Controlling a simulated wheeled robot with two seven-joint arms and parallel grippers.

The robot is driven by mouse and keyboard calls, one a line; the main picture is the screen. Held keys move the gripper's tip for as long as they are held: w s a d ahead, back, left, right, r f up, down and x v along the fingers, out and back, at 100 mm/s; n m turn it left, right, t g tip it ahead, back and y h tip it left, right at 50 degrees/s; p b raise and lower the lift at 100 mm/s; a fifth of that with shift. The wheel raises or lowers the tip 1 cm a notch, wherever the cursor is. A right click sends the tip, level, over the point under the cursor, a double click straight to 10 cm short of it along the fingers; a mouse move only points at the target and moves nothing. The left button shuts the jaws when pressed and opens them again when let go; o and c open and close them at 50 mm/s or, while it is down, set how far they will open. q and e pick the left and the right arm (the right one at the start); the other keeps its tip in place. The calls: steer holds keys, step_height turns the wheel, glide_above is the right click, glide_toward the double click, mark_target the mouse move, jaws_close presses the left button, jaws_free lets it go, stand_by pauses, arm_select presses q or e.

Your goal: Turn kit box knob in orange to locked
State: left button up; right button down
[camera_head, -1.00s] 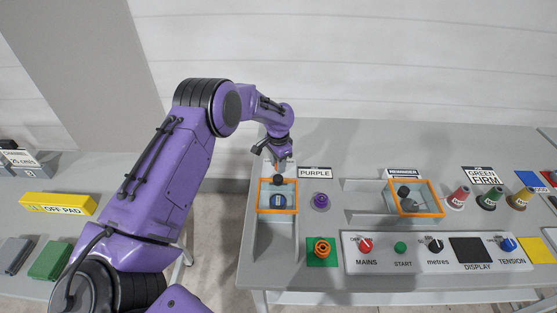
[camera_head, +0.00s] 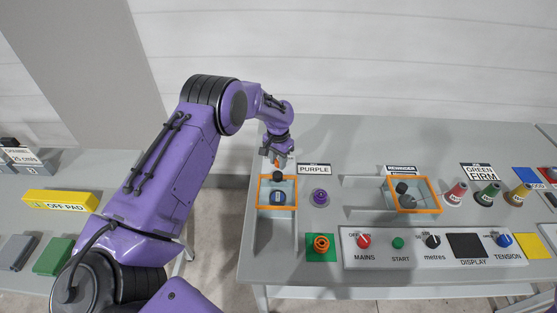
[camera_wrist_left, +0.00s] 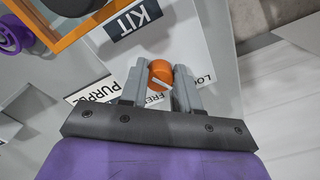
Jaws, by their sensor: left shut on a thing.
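The orange kit box knob (camera_wrist_left: 160,72) sits between the two grey fingers of my left gripper (camera_wrist_left: 161,78), which is shut on it. A pale pointer mark shows on the knob. Labels with parts of "LOCK" and "FREE" lie beside it, partly hidden by the fingers, so I cannot tell the exact setting. In the head view the left gripper (camera_head: 279,161) reaches down just behind the orange-rimmed kit box (camera_head: 260,193). A "KIT" label (camera_wrist_left: 133,26) stands near the knob. My right gripper is not in view.
A purple spool (camera_head: 320,197) stands right of the box, with a "PURPLE" sign (camera_head: 314,169) behind it. An orange spool (camera_head: 321,244) sits on a green pad in front. A second orange-rimmed box (camera_head: 440,210), a control panel (camera_head: 398,258) and several cones lie rightward.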

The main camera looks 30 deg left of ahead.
arm_select(q)
steer(key=shift+s+d+f, duration=0.1)
steer(key=shift+f, duration=0.1)
steer(key=o, duration=0.8)
steer(key=shift+o, duration=1.3)
steer(key=shift+w, duration=0.2)
steer(key=shift+r, duration=0.1)
step_height(320, 180, up, 9)
steer(key=shift+r+b, duration=0.2)
steer(key=shift+b, duration=0.95)
steer(key=shift+r, duration=0.45)
